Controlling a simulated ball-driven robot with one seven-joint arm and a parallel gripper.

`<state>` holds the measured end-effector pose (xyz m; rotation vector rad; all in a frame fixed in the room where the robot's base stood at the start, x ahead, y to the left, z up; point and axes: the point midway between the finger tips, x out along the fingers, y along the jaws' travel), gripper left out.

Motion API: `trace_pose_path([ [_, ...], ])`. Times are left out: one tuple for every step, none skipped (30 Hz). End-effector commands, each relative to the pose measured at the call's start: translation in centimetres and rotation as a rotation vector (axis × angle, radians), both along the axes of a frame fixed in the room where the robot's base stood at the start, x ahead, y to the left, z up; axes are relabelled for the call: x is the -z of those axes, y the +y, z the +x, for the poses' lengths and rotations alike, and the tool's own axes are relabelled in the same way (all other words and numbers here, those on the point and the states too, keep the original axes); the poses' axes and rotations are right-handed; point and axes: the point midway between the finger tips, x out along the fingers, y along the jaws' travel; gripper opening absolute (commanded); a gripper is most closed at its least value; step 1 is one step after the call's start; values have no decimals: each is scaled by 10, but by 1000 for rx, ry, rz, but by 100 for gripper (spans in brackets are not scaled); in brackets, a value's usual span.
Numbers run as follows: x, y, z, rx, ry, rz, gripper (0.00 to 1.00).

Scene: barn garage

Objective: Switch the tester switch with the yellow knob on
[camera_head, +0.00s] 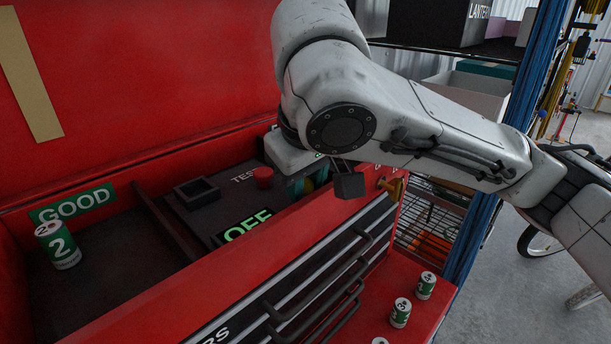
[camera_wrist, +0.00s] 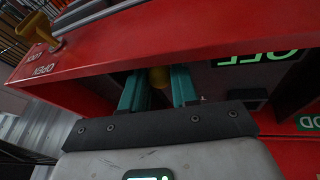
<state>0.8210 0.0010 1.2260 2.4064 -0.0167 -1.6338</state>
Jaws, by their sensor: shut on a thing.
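The tester (camera_head: 205,215) is a dark box sunk in the red chest's top tray. Its display (camera_head: 248,225) reads OFF in green, and a red button (camera_head: 263,177) stands behind it. The yellow knob (camera_wrist: 160,77) is between the teal fingers of my gripper (camera_wrist: 158,88) in the wrist view. My arm and the fingers hide most of the switch.
The red front wall (camera_head: 290,235) runs close to my gripper. A yellow handle (camera_wrist: 35,30) marked LOCK and OPEN is on the chest front. A battery (camera_head: 58,245) stands in the GOOD compartment; other batteries (camera_head: 400,312) stand on the lower red ledge.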

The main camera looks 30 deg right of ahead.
Motion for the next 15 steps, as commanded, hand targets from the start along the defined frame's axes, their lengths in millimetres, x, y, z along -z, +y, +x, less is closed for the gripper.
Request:
trace_pose_path([
  [-5, 0, 1, 1, 15, -5, 0],
  [-6, 0, 1, 1, 23, -8, 0],
  [-8, 1, 2, 1, 38, -12, 0],
  [-8, 1, 2, 0, 51, -17, 0],
  [-9, 2, 3, 0, 65, -21, 0],
  [-11, 2, 4, 1, 85, -27, 0],
  [-11, 2, 5, 0, 101, -32, 0],
  [-12, 2, 6, 0, 117, -37, 0],
  [-13, 2, 7, 1, 139, -45, 0],
  [-13, 3, 8, 0, 157, -51, 0],
  [-14, 3, 9, 1, 176, -57, 0],
  [-14, 4, 10, 1, 201, -65, 0],
  [-14, 4, 11, 1, 220, -71, 0],
  [-14, 4, 12, 2, 238, -78, 0],
  [-14, 5, 13, 1, 264, -86, 0],
])
